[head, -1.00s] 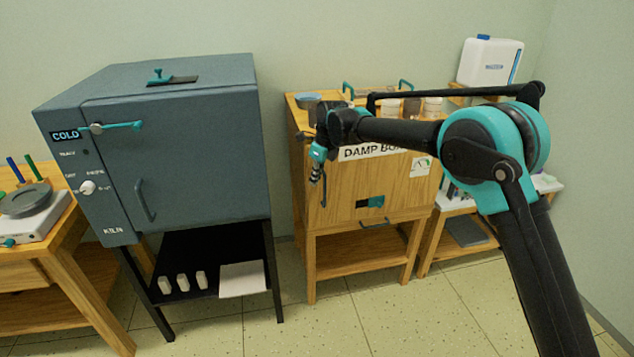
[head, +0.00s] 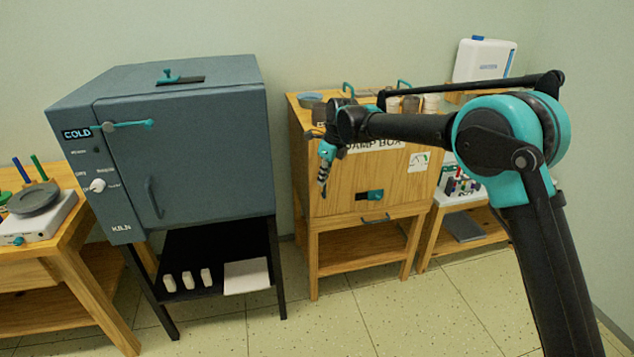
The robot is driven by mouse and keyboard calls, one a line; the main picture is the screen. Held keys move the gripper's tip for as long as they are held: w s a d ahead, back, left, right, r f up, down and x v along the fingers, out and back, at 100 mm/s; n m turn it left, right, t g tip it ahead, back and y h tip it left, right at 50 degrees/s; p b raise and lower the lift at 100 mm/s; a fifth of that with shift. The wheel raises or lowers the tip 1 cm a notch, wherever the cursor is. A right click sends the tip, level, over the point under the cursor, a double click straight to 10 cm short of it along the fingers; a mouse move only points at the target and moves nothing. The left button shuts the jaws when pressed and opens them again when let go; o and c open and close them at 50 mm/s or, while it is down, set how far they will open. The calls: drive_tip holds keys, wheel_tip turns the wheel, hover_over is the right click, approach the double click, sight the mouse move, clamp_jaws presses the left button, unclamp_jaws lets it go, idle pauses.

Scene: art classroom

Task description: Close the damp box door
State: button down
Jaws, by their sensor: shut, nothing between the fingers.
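The damp box (head: 335,179) is a wooden cabinet on legs, right of centre in the head view. Its front door panel (head: 400,180) looks upright; I cannot tell whether it is fully closed or slightly ajar. A teal and black latch (head: 370,195) sits low on the front, with a dark handle (head: 374,219) below it. My gripper (head: 323,188) points down near the box's left front edge, in front of it in the picture. It is shut and empty. I cannot tell whether it touches the box. My arm hides part of the box's label and top.
A blue-grey kiln (head: 190,150) on a black stand is left of the box, with a narrow gap between. A wooden table (head: 70,240) is at far left. A low shelf (head: 425,258) with a white container (head: 484,62) above is at right. The floor in front is clear.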

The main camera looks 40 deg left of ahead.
drive_tip(key=s+v, duration=0.1)
drive_tip(key=v, duration=0.7)
drive_tip(key=shift+s+r, duration=0.2)
